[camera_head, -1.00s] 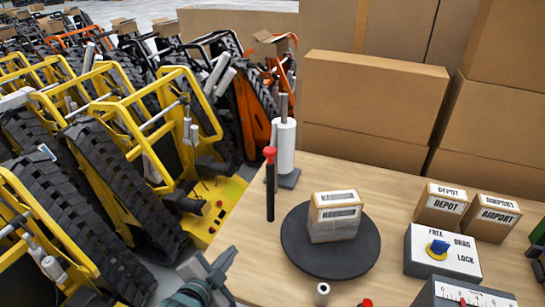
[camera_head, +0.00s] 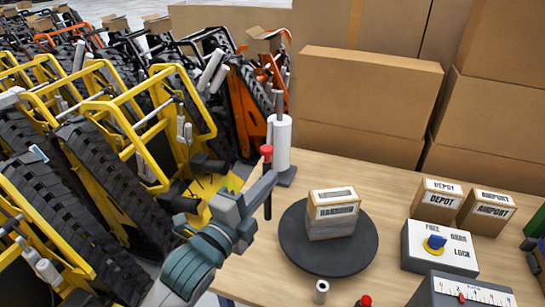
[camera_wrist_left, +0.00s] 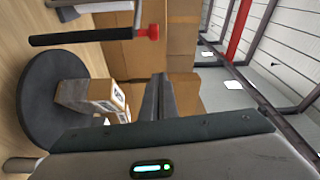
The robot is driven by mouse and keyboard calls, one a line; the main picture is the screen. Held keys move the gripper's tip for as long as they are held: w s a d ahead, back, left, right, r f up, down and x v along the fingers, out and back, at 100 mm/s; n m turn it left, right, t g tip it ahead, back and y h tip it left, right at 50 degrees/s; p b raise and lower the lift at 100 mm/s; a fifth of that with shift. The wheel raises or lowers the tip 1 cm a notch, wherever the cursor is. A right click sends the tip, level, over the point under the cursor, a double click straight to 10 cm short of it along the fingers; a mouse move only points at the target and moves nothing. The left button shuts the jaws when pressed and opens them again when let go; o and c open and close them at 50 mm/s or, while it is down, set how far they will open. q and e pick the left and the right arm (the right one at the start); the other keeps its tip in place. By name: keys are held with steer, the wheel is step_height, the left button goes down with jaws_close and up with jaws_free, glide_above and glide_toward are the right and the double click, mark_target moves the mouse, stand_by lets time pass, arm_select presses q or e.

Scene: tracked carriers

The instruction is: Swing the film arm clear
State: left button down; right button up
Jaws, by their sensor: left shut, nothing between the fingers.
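The film arm (camera_head: 267,205) is a dark bar with a red knob (camera_head: 266,150) at its upper end, beside the white film roll (camera_head: 282,146) on its post. In the left wrist view the film arm (camera_wrist_left: 85,36) lies across the upper left, with its red knob (camera_wrist_left: 153,32). My left gripper (camera_head: 268,182) is shut and empty, and overlaps the bar just below the knob in the head view. In the left wrist view the shut fingers (camera_wrist_left: 160,90) appear apart from the knob; I cannot tell about contact. My right gripper is not in view.
A labelled carton (camera_head: 331,226) sits on the black turntable (camera_head: 300,252). A box with a blue-and-yellow knob (camera_head: 435,243), a gauge box (camera_head: 460,290), and DEPOT (camera_head: 430,212) and AIRPORT (camera_head: 484,222) cartons stand to the right. Yellow carriers (camera_head: 150,110) crowd the left.

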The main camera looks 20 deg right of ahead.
mark_target(269, 164)
arm_select(q)
steer(key=shift+w+d, duration=0.1)
steer(key=shift+w, duration=0.05)
steer(key=w+d+p, duration=0.3)
steer(key=w+p, duration=0.2)
steer(key=w, duration=0.3)
steer(key=shift+w+d, duration=0.2)
steer(key=shift+w, duration=0.05)
stand_by(0.3)
steer(key=shift+f, duration=0.1)
stand_by(0.3)
steer(key=shift+a, duration=0.2)
